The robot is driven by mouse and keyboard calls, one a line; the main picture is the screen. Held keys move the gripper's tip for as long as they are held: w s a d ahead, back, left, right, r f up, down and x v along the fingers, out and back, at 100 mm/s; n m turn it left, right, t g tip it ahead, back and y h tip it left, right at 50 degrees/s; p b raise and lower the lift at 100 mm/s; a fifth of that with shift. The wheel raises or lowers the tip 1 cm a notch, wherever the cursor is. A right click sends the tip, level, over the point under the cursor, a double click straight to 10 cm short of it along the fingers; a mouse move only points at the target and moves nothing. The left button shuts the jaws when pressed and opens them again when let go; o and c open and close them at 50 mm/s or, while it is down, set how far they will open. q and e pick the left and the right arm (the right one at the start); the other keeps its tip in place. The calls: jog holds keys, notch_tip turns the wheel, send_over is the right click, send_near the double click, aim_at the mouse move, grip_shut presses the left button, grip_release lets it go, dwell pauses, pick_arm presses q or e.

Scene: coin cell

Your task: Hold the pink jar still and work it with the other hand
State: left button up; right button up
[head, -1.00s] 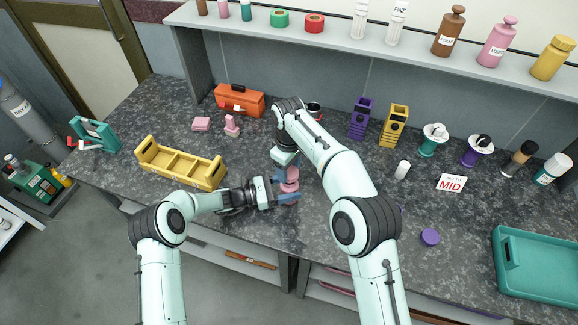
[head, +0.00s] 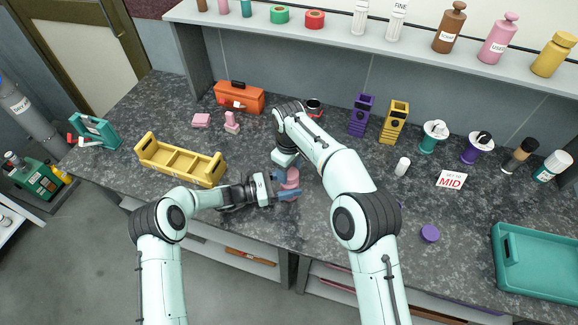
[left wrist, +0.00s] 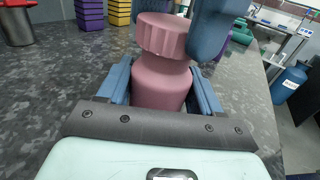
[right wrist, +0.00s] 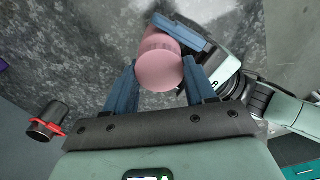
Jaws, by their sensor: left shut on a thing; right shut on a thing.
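The pink jar (head: 291,180) is above the front middle of the bench. My left gripper (head: 287,190) comes in from the left and is shut around the jar body (left wrist: 162,84). The ribbed pink lid (left wrist: 168,35) sits on top of the body in the left wrist view. My right gripper (head: 283,172) comes from above and is shut on the lid, whose round top (right wrist: 160,71) shows between its fingers in the right wrist view. One right finger hides the lid's right side in the left wrist view. I cannot tell whether the lid is loose.
A yellow open tray (head: 182,165) lies to the left. An orange toolbox (head: 238,98) and small pink pieces (head: 232,122) stand behind. Purple (head: 361,117) and yellow (head: 394,122) racks stand at the back. A purple disc (head: 430,233) and a teal tray (head: 540,262) are right.

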jog(key=shift+f, duration=0.5)
dwell(0.5)
